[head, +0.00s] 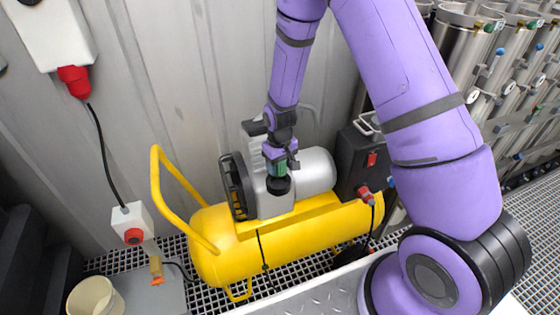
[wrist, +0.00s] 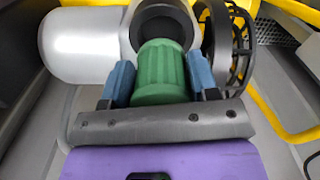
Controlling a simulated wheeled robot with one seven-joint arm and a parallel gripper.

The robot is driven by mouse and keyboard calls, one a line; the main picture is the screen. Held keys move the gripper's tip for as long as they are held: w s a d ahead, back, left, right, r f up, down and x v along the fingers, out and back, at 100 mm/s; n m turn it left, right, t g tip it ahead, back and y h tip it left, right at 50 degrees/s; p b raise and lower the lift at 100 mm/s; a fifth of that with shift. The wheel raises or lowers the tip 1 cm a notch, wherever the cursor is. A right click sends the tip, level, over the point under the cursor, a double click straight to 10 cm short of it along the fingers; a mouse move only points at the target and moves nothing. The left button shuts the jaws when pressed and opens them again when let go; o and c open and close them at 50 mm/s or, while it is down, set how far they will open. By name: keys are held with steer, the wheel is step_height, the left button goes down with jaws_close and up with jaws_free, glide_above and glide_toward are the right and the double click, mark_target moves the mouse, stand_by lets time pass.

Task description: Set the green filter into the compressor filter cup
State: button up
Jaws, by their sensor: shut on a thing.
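The green filter (wrist: 160,72) is a ribbed cylinder held between the two blue fingers of my gripper (wrist: 160,84) in the wrist view. The compressor filter cup (wrist: 161,24) is a dark round opening just beyond the filter's far end. The filter overlaps the cup's near edge in that view, and I cannot tell whether it has entered. In the head view my gripper (head: 279,160) points down over the black cup (head: 279,185) on top of the compressor. The filter shows there as a small green patch (head: 281,169) just above the cup.
The yellow compressor tank (head: 300,240) with its yellow handle (head: 158,190) stands on a grid floor by the wall. A silver motor (head: 316,172) and black fan guard (head: 238,186) flank the cup. A black box (head: 360,150) stands right. A beige bucket (head: 95,297) is lower left.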

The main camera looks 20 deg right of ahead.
mark_target(280, 175)
steer(key=shift+f, duration=2.3)
steer(key=shift+f, duration=0.1)
steer(key=o, duration=1)
step_height(280, 175, up, 11)
steer(key=shift+f, duration=0.1)
